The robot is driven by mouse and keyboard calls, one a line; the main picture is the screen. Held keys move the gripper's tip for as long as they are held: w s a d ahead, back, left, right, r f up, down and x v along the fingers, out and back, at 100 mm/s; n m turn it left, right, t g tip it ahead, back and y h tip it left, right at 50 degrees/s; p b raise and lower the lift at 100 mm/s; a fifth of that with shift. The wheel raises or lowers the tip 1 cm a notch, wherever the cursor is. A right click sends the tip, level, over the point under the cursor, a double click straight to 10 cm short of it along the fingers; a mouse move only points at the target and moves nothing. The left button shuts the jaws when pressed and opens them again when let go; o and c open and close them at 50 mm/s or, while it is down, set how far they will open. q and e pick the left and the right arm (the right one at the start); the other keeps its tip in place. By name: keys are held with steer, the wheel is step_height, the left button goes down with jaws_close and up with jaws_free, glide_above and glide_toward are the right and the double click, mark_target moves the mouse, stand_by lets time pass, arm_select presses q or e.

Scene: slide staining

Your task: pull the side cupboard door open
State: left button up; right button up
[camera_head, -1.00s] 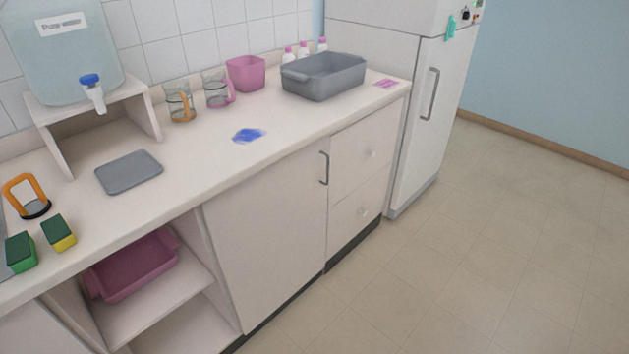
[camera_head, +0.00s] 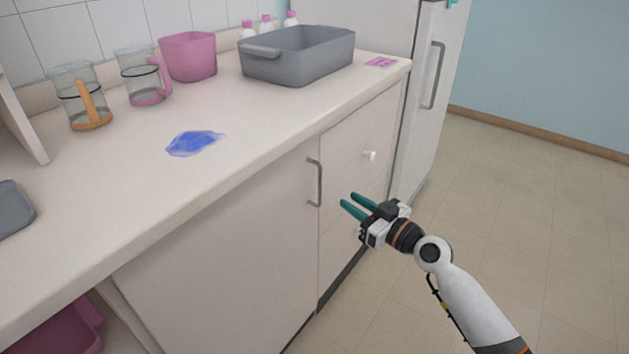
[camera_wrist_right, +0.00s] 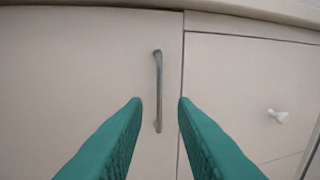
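The side cupboard door (camera_head: 225,255) is a plain pale panel below the counter, and it is shut. Its grey vertical bar handle (camera_head: 316,183) sits near the door's upper right edge. My right gripper (camera_head: 348,201) is open and empty, a little to the right of the handle in the head view. In the right wrist view the handle (camera_wrist_right: 158,90) stands ahead between the two teal fingers (camera_wrist_right: 160,102), apart from them. My left gripper is not in view.
A drawer front with a white knob (camera_head: 369,155) is right of the door. The counter (camera_head: 110,195) above holds a grey basin (camera_head: 300,58), a pink tub (camera_head: 188,58), two jugs and a blue stain (camera_head: 194,142). A fridge (camera_head: 425,95) stands beyond; the floor at right is clear.

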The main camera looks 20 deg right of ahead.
glide_above(320, 203)
steer(key=shift+w, duration=0.25)
jaws_close()
